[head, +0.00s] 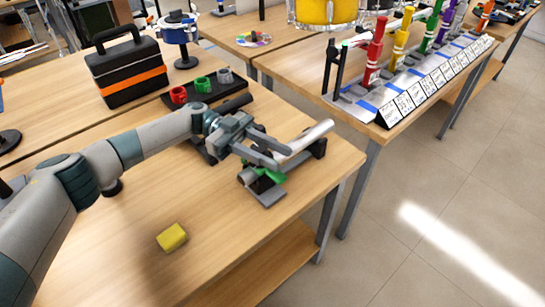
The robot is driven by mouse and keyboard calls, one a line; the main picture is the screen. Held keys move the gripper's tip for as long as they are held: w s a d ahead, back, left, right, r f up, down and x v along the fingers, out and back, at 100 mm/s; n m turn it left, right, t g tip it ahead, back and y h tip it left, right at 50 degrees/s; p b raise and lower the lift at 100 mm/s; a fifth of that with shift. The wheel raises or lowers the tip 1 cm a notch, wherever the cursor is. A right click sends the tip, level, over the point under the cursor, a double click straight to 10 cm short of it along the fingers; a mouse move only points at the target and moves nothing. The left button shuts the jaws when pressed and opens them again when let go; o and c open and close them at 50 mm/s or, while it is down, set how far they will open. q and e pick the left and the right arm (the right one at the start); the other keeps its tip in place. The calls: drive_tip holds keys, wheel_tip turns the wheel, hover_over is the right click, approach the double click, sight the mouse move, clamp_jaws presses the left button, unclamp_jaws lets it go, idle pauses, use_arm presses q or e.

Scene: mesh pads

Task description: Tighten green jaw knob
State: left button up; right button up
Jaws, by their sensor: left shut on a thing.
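The green jaw knob (275,178) shows on the small dark clamp stand (269,197) near the right edge of the near table. Part of it is hidden by my left gripper (283,155), whose fingers reach over it from the left. The left gripper is shut on the green knob, though the contact itself is hard to see. A light grey pipe (310,137) lies tilted across the stand, its far end pointing up and right. My right gripper is not in view.
A yellow block (172,237) lies on the near table (225,230), with clear wood around it. Another table with coloured cylinders stands right, across a floor gap.

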sight(252, 145)
use_arm(q)
drive_tip(key=shift+s+f, duration=0.1)
drive_tip(key=shift+s, duration=0.05)
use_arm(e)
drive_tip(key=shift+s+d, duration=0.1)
use_arm(q)
drive_tip(key=o, duration=1.1)
drive_tip(key=shift+d, duration=0.1)
drive_tip(key=shift+c, duration=0.2)
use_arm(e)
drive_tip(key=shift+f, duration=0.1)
